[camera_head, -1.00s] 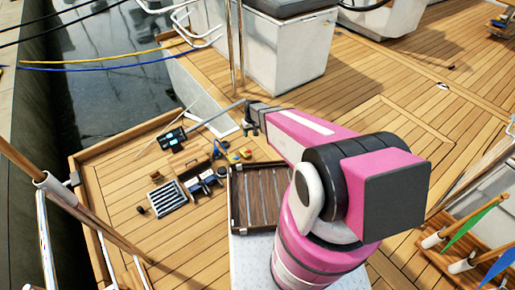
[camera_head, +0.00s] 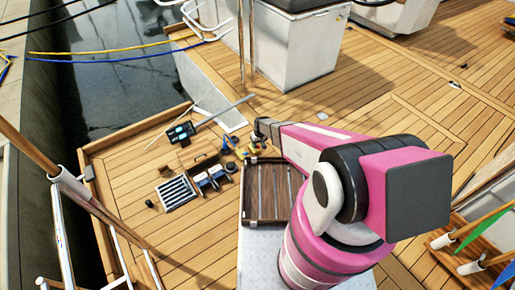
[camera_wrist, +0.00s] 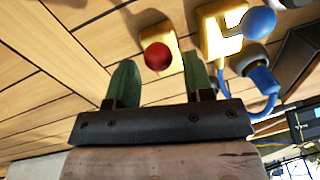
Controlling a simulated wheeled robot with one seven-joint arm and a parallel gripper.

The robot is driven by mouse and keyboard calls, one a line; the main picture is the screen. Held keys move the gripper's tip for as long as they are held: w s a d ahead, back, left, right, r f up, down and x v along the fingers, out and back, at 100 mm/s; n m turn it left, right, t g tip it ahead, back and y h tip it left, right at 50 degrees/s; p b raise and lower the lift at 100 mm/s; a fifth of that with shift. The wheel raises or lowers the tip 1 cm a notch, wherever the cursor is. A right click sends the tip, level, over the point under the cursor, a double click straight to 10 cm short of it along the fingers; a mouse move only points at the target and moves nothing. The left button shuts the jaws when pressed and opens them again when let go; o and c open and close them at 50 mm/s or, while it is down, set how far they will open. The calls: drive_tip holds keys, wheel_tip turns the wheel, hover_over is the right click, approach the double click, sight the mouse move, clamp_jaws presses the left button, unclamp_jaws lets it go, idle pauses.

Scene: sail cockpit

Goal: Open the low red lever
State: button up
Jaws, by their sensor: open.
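The low red lever shows in the wrist view as a round red knob (camera_wrist: 157,56) on a yellow mount (camera_wrist: 172,30). My gripper (camera_wrist: 157,66) is open, with one green finger to each side of the knob in the picture. I cannot tell whether the knob lies at fingertip depth, and no contact is clear. In the head view my gripper (camera_head: 259,140) is low over the deck by the small yellow fittings (camera_head: 243,154). The red knob is too small there to tell apart.
A blue knob (camera_wrist: 258,20) on another yellow mount (camera_wrist: 216,36) is close to the right finger. A wooden slatted panel (camera_head: 263,193), a grey grille (camera_head: 176,193) and a black device (camera_head: 181,132) are nearby. A white locker (camera_head: 293,52) stands behind.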

drive_tip(key=shift+s+a+f, duration=0.1)
drive_tip(key=shift+a+f, duration=0.1)
drive_tip(key=shift+f, duration=1.35)
clamp_jaws()
